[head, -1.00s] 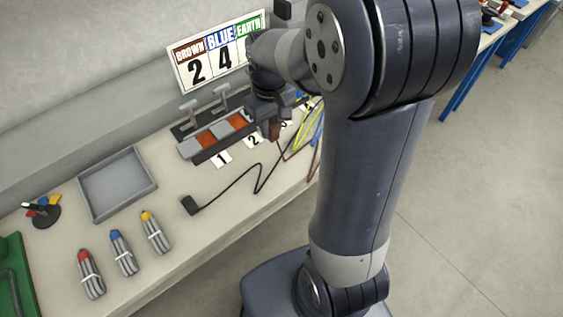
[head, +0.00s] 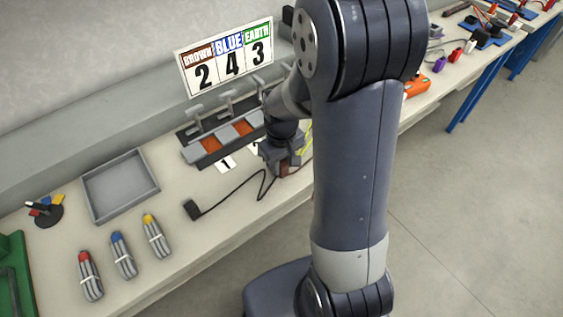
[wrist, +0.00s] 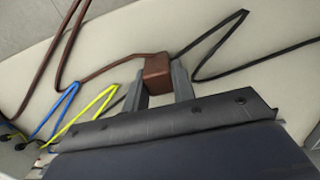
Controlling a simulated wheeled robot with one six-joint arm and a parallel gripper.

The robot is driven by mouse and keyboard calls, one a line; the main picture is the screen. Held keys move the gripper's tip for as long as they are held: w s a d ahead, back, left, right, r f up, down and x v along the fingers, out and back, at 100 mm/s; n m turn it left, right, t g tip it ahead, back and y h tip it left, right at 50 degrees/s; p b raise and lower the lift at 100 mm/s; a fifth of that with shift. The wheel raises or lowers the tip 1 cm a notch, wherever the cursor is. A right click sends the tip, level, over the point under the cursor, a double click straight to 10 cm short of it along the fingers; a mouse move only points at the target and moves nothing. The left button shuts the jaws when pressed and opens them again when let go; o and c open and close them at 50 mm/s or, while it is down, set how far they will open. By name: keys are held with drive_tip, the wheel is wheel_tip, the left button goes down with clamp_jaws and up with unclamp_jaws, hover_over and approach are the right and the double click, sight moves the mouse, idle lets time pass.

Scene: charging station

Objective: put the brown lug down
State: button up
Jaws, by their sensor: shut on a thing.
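The brown lug (wrist: 157,70) is a small brown block with a brown cable running off to the left in the wrist view. My gripper (wrist: 161,82) is shut on it, with one grey finger on each side. In the head view my gripper (head: 283,166) is over the bench front, just right of the terminal block (head: 222,160), and the lug shows as a small brown patch. I cannot tell whether the lug touches the bench. The sign (head: 228,58) reads brown 2, blue 4, earth 3. My arm hides part of the block and number cards.
Blue (wrist: 62,108) and yellow-green (wrist: 95,108) cables lie left of the lug in the wrist view, and a black cable (wrist: 212,60) lies to its right. A grey tray (head: 120,213) and several bundled cables stand at left. Bare bench (head: 225,235) lies in front.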

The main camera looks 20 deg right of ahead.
sight(281, 162)
drive_tip(key=shift+f, duration=0.15)
drive_tip(key=o, duration=1)
drive_tip(key=shift+r, duration=0.2)
wheel_tip(281, 162, up, 12)
drive_tip(key=shift+r+p, duration=0.1)
drive_tip(key=shift+p, duration=0.3)
